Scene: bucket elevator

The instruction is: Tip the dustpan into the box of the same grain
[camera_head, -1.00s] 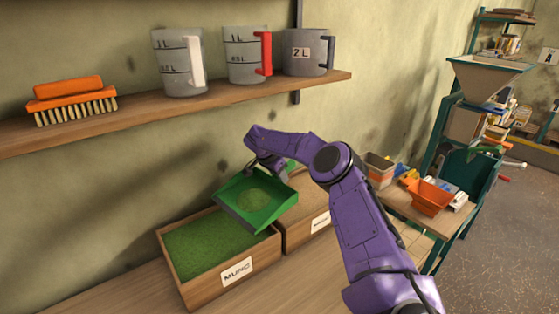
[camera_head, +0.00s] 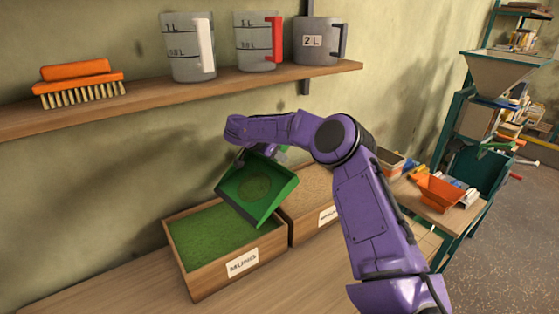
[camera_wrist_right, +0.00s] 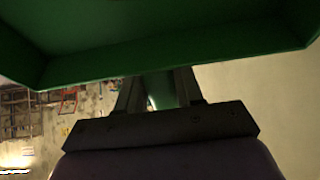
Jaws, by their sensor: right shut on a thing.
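The green dustpan (camera_head: 262,207) is in the head view, above the right rim of the box labelled MUNG (camera_head: 208,284). It is tilted with its open edge lower, toward the left front. A patch of green grain (camera_head: 254,187) lies in the pan. The MUNG box holds green grain (camera_head: 212,237) of like colour. My left gripper is out of view.
A second wooden box (camera_head: 316,225) with tan contents stands right of the MUNG box, its label partly hidden by my arm. A shelf (camera_head: 130,116) above holds a brush (camera_head: 78,83) and three measuring jugs.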

